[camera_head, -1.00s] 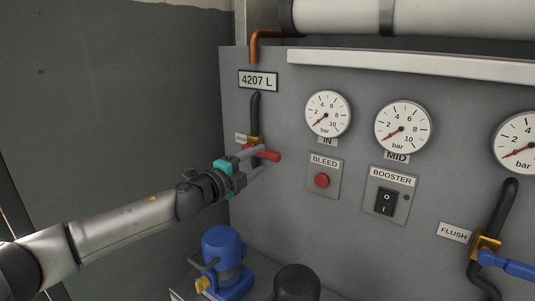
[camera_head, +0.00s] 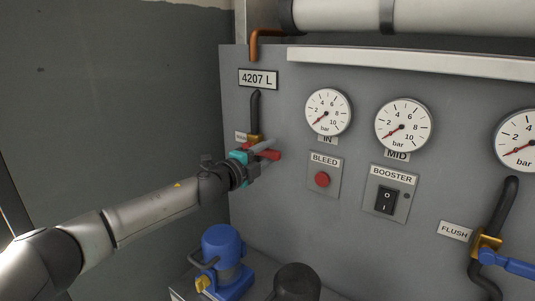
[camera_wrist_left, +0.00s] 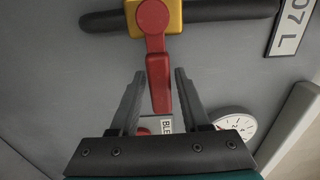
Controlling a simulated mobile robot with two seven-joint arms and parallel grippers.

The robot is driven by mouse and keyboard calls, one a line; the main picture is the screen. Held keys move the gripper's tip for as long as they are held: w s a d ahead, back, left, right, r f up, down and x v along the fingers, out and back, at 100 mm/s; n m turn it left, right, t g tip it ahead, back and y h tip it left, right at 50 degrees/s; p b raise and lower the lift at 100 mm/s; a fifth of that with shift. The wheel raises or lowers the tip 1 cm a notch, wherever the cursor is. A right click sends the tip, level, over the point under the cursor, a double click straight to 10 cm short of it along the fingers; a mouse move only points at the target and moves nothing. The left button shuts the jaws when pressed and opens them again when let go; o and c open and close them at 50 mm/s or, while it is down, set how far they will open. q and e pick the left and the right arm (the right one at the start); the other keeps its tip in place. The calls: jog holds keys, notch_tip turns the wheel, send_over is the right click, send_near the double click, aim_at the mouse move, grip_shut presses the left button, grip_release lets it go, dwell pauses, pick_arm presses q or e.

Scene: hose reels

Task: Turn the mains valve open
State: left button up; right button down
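The mains valve has a yellow body (camera_head: 254,138) on a dark pipe at the panel's left side, and a red lever (camera_head: 274,155) that points right in the head view. In the left wrist view the red lever (camera_wrist_left: 157,70) runs down from the yellow body (camera_wrist_left: 168,17). My left gripper (camera_head: 266,153) is at the lever, and its teal part and fingers hide some of it. In the left wrist view its fingers (camera_wrist_left: 159,74) stand on either side of the lever with gaps on both sides. The valve's label (camera_head: 241,137) is partly covered. My right gripper is not in view.
Gauges (camera_head: 328,112) (camera_head: 403,125), a red bleed button (camera_head: 322,179) and a booster switch (camera_head: 386,200) are on the panel to the right. A blue flush lever (camera_head: 508,264) is at far right. A blue pump (camera_head: 226,257) stands below my left arm.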

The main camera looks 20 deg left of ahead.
pick_arm(q)
grip_shut()
dwell(1.1)
